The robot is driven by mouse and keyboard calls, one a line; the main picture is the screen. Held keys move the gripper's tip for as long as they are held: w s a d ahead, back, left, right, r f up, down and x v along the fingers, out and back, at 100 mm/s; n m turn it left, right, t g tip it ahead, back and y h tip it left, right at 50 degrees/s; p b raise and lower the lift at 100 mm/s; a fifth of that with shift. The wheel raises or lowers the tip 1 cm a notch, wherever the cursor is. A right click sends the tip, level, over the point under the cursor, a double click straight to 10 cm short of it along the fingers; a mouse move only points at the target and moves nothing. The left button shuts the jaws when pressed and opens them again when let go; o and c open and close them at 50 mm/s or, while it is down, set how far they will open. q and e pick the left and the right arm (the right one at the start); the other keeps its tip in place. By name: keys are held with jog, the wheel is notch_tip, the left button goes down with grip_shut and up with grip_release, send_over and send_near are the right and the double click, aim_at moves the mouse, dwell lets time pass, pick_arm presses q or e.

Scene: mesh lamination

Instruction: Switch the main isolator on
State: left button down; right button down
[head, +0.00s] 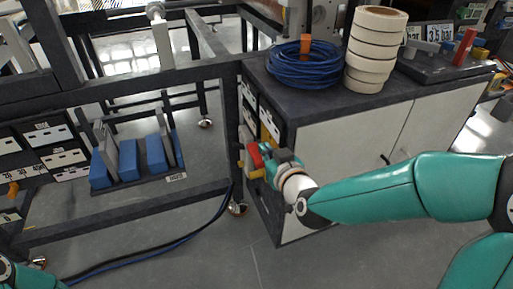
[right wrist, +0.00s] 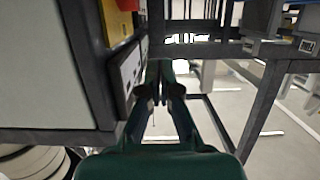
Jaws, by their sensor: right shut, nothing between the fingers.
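The main isolator looks to be the red handle (head: 255,156) with yellow parts on the end face of the dark cabinet in the head view. My right gripper (head: 270,160) is right beside it, partly overlapping it in the picture; I cannot tell whether they touch. In the right wrist view a red and yellow piece (right wrist: 120,20) shows at the top, left of the fingers. There my right gripper (right wrist: 160,72) is shut and empty, alongside the cabinet's end face. The handle's exact angle is hard to tell. Only a bit of my left arm shows at the lower left.
The cabinet (head: 335,155) carries a blue cable coil (head: 304,68) and a stack of cream rolls (head: 373,50). A dark frame (head: 150,75) stands left of it, with a rack of blue and grey pieces (head: 135,160). Cables (head: 160,245) lie on open floor in front.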

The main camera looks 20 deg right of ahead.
jog(key=b, duration=0.1)
send_over(253, 151)
jog(key=f, duration=0.2)
jog(key=shift+s+f, duration=0.2)
jog(key=shift+f, duration=0.1)
notch_tip(253, 151, down, 2)
jog(key=shift+w+f+b, duration=0.15)
jog(key=shift+f+b, duration=0.1)
jog(key=shift+b, duration=0.35)
jog(key=shift+f, duration=0.7)
